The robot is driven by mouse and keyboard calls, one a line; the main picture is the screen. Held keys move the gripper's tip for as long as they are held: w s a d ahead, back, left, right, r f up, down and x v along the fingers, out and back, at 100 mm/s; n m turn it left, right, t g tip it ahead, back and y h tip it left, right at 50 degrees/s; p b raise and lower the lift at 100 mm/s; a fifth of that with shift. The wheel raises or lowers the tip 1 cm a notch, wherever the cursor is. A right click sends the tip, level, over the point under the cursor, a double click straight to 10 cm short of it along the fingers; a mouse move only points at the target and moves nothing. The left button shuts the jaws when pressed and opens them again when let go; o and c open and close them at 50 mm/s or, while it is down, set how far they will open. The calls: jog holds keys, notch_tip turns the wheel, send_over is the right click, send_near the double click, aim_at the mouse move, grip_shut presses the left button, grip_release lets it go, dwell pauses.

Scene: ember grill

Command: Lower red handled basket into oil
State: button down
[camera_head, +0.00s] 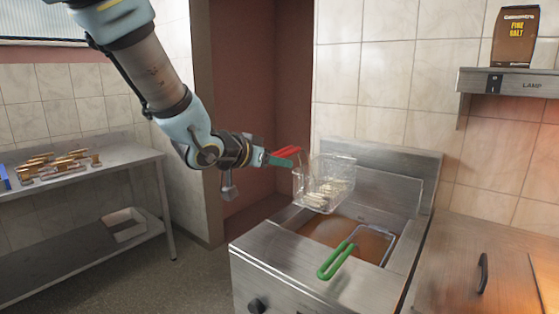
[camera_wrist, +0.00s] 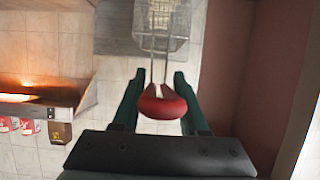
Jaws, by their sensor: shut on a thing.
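The red handled basket (camera_head: 333,181) is a wire fry basket with pale pieces of food inside. It hangs above the left part of the fryer (camera_head: 262,247), apart from the oil (camera_head: 338,233). My gripper (camera_head: 291,160) is shut on its red handle (camera_head: 286,152). In the wrist view, the red handle (camera_wrist: 162,103) sits between the two green fingers of my gripper (camera_wrist: 161,100), with the wire basket (camera_wrist: 163,22) beyond. A second basket with a green handle (camera_head: 337,260) sits in the right part of the fryer. The oil beneath the red handled basket is partly hidden.
A steel lidded unit (camera_head: 490,262) stands right of the fryer. A steel table (camera_head: 85,178) with several small items stands at the left. A tiled wall rises behind the fryer.

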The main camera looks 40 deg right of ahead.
jog(key=shift+r, duration=0.15)
jog(key=shift+y, duration=0.3)
jog(key=f+b, duration=0.6)
jog(key=f, duration=0.1)
jog(key=d+f+b, duration=0.1)
jog(key=f+b, duration=0.4)
jog(key=f, duration=0.2)
jog(key=d+f+b, duration=0.1)
jog(key=f+b, duration=0.5)
jog(key=f, duration=0.1)
jog(key=shift+w+f+b, duration=0.25)
jog(key=shift+f+b, duration=0.05)
jog(key=shift+f, duration=0.05)
jog(key=shift+a+f+b, duration=0.1)
jog(key=shift+f+b, duration=0.45)
jog(key=shift+f, duration=0.2)
jog(key=c, duration=0.8)
grip_release()
jog(key=o, duration=0.4)
jog(key=shift+o, duration=0.2)
